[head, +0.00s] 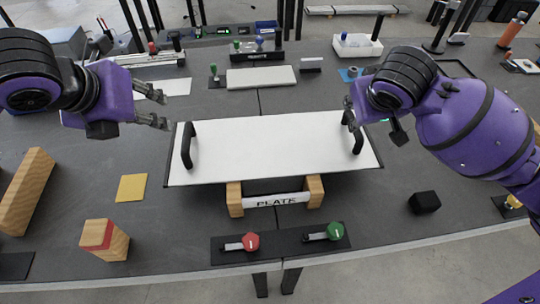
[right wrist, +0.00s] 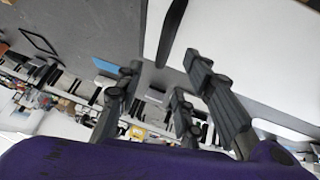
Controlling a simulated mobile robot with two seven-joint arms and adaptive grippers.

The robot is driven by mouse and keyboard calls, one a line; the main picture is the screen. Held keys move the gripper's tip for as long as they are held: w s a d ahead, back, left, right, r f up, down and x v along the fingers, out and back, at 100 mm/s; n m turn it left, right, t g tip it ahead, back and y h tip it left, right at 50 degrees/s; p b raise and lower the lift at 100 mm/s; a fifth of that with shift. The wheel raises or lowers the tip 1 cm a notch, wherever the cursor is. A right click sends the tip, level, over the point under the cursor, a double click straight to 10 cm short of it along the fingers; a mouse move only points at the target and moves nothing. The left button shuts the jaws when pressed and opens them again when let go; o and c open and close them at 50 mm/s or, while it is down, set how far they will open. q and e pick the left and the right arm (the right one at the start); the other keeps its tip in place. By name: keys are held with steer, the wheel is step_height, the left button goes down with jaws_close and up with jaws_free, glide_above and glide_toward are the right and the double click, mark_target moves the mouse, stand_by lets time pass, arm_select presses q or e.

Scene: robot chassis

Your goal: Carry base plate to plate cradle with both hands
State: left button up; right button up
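The base plate (head: 270,148) is a wide white board with a dark rim and a black upright handle at each end: the left handle (head: 187,146) and the right handle (head: 353,133). The plate cradle (head: 234,199), wooden blocks with a bar marked PLATE, shows at the plate's front edge. I cannot tell whether the plate rests on it. My left gripper (head: 160,108) is open and empty, left of the left handle. My right gripper (head: 350,110) is beside the right handle. The right wrist view shows its fingers (right wrist: 163,66) apart, with the black handle (right wrist: 172,30) beyond them.
In front are a red knob (head: 251,241) and a green knob (head: 335,231) on a dark panel. Wooden blocks (head: 104,240) and a yellow square (head: 132,187) lie at left, a black cube (head: 424,202) at right. A white slab (head: 261,77) lies behind the plate.

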steer(key=v, duration=0.8)
steer(key=shift+s+r, duration=0.15)
steer(key=shift+r, duration=0.2)
